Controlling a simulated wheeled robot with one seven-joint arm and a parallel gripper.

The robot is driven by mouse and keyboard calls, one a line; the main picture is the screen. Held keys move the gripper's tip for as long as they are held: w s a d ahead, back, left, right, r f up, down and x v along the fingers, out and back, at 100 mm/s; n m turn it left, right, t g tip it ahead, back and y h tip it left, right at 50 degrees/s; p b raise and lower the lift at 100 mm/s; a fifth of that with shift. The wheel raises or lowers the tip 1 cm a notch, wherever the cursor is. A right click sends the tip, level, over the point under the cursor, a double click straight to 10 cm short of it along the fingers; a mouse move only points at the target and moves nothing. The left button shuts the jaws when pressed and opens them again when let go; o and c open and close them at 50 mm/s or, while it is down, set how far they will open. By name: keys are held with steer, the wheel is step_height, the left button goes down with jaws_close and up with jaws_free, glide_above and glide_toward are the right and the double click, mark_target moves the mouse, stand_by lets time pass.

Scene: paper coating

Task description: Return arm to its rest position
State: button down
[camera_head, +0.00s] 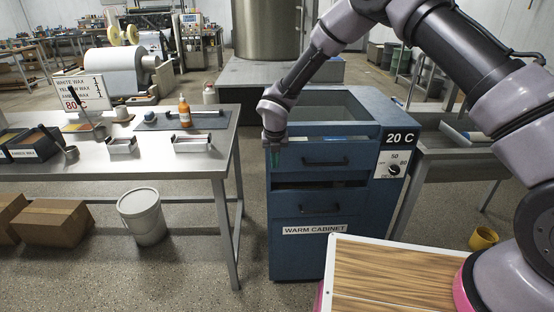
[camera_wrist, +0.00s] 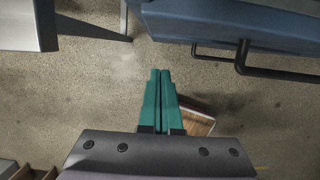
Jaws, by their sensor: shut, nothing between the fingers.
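My gripper (camera_head: 274,158) has green fingers and hangs pointing down at the left front of the blue warm cabinet (camera_head: 284,225). In the wrist view the two green fingers (camera_wrist: 159,74) lie side by side, shut, with nothing between them. Below them is the speckled floor (camera_wrist: 95,90). My arm arches from the lower right over the cabinet, so it hides part of the cabinet's top left.
The cabinet has drawer handles (camera_head: 325,162) on its front, and one handle bar (camera_wrist: 270,72) juts out near my gripper. A metal table (camera_head: 190,160) with trays stands left. A white bucket (camera_head: 143,218) stands on the floor below it.

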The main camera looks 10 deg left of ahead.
steer(key=w+a+v, duration=0.1)
steer(key=v, duration=0.8)
steer(key=d+r+m+t, duration=0.1)
steer(key=d+r+m, duration=1.8)
steer(key=d+r, duration=0.6)
steer(key=s+d+r+m+t, duration=0.1)
steer(key=s+d+r+m, duration=0.2)
steer(key=s+d+m, duration=0.3)
steer(key=s+d+r+m+t, duration=0.1)
steer(key=s+d+r+m, duration=0.2)
steer(key=s+d+m, duration=0.4)
steer(key=s+d+r+m+t+y, duration=0.1)
steer(key=s+d+r+m, duration=0.2)
steer(key=s+d+m, duration=0.3)
steer(key=s+m, duration=0.2)
steer(key=m, duration=0.3)
steer(key=shift+s+d, duration=0.15)
steer(key=shift+d, duration=0.15)
steer(key=shift+r, duration=0.15)
